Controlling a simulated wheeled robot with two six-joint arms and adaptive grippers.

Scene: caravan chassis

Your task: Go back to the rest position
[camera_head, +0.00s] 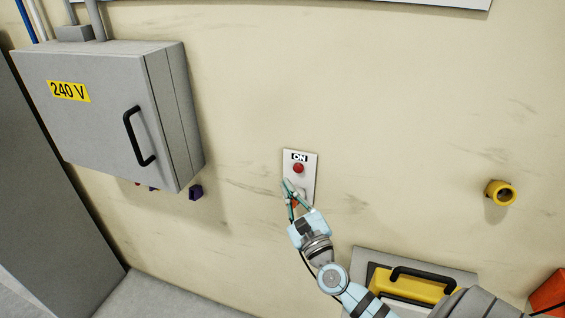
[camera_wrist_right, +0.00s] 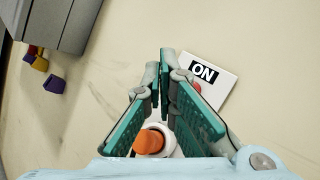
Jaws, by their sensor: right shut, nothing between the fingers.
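My right gripper (camera_head: 287,185) is in front of a white wall panel (camera_head: 304,160) marked ON. Its green-padded fingers also show in the right wrist view (camera_wrist_right: 163,75), with their tips together and nothing between them. A red round button (camera_head: 298,168) sits on the panel just above the fingertips. An orange-red knob on a white round base (camera_wrist_right: 149,142) shows below and between the fingers in the right wrist view. Whether the fingers touch the panel is hard to tell. My left gripper is not in view.
A grey 240 V cabinet (camera_head: 95,110) with a black handle (camera_head: 138,136) juts from the wall at left. A yellow round fitting (camera_head: 501,193) is on the wall at right. A yellow case with a black handle (camera_head: 410,284) is at lower right, near an orange-red object (camera_head: 549,291).

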